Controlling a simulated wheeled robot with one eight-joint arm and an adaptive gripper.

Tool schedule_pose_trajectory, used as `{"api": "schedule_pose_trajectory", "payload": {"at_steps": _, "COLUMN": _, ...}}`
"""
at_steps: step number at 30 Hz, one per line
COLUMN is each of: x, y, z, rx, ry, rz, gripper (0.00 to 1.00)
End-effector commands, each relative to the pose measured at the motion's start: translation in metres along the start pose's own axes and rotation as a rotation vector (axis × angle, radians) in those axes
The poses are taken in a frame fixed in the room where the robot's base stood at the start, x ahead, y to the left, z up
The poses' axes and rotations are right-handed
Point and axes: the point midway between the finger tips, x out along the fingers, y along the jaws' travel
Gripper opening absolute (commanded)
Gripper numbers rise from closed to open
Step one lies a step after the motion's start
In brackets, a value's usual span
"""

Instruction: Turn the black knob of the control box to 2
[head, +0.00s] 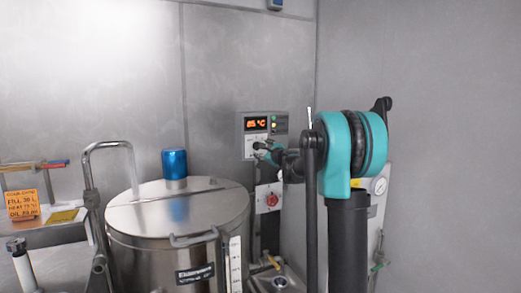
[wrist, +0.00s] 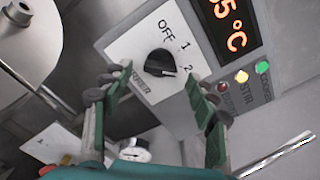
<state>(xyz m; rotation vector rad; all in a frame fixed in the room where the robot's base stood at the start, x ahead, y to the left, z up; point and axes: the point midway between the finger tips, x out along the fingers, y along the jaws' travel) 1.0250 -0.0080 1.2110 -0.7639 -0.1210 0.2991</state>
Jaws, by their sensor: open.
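The grey control box (head: 281,127) hangs on the back wall, and it also shows close up in the wrist view (wrist: 120,25). Its black knob (wrist: 157,62) sits on a white plate (wrist: 138,50) with OFF, 1 and 2 printed around it. A small light mark shows on the knob's lower right side, roughly toward the 2; its exact setting is hard to read. My gripper (wrist: 158,74) is open, with one finger on each side of the knob and apart from it. In the head view my gripper (head: 263,150) is in front of the box's lower part.
The box has an orange display (wrist: 224,25) and several small lights beside the knob. A steel kettle (head: 150,225) with a blue-topped lid stands at left. A red knob on a white plate (head: 268,198) is below the box.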

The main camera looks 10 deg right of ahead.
Motion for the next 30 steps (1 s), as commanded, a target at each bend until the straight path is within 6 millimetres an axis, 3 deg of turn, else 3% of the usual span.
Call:
{"api": "schedule_pose_trajectory", "payload": {"at_steps": 9, "x": -0.064, "y": 0.000, "z": -0.001, "rx": 0.000, "ry": 0.002, "rz": -0.002, "gripper": 0.59}}
{"api": "schedule_pose_trajectory", "payload": {"at_steps": 15, "x": -0.089, "y": 0.000, "z": 0.000, "rx": 0.000, "ry": 0.001, "rz": -0.001, "gripper": 0.59}}
{"api": "schedule_pose_trajectory", "payload": {"at_steps": 30, "x": -0.098, "y": 0.003, "z": 0.000, "rx": -0.011, "ry": 0.000, "rz": 0.005, "gripper": 0.59}}
